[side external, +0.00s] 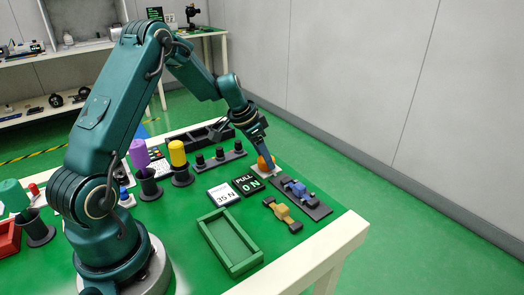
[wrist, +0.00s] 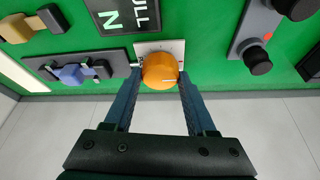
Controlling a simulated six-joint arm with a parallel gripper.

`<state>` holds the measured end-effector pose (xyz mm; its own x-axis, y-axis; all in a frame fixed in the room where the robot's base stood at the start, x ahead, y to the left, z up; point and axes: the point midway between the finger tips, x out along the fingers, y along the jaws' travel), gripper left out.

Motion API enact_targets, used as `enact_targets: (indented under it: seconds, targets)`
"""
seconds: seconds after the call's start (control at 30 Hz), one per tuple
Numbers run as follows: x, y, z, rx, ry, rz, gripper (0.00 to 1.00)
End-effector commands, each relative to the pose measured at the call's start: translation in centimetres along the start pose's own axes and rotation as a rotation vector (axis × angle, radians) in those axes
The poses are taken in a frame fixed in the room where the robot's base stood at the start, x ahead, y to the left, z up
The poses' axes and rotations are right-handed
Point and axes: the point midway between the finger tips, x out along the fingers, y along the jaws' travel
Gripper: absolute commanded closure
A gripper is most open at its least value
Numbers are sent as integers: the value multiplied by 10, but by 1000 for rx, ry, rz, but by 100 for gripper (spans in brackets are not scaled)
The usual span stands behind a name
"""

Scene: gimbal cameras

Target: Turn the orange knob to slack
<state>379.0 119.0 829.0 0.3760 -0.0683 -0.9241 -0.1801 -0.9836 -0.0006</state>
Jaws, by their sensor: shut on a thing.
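The orange knob (side external: 265,163) sits on a pale square plate near the back right edge of the green table. In the wrist view the knob (wrist: 160,71) is between my two fingers, with a light mark line on its right part. My gripper (side external: 268,160) reaches down to the knob from above, and in the wrist view (wrist: 160,78) its fingertips touch the knob on both sides. The gripper is shut on the knob. The plate's labels (wrist: 176,46) are too small to read, and its lower part is hidden behind the knob.
A blue clamp on a dark base (side external: 300,195) and a yellow piece (side external: 282,214) are in front. Black knobs on a strip (side external: 220,155) stand to the left. A green tray (side external: 230,242) lies nearer.

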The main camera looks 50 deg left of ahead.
Motion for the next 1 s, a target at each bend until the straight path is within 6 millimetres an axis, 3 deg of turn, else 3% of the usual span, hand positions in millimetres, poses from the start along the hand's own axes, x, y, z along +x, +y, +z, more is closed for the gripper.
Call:
enact_targets:
  seconds: [0.1,0.13,0.2,0.57,1.0]
  targets:
    - [-1,0,-1,-3,2,1,99]
    - [-1,0,-1,-3,2,1,32]
    - [-1,0,-1,-2,2,1,14]
    - [-4,0,-1,0,2,0,14]
    - [-50,0,-1,-1,3,0,14]
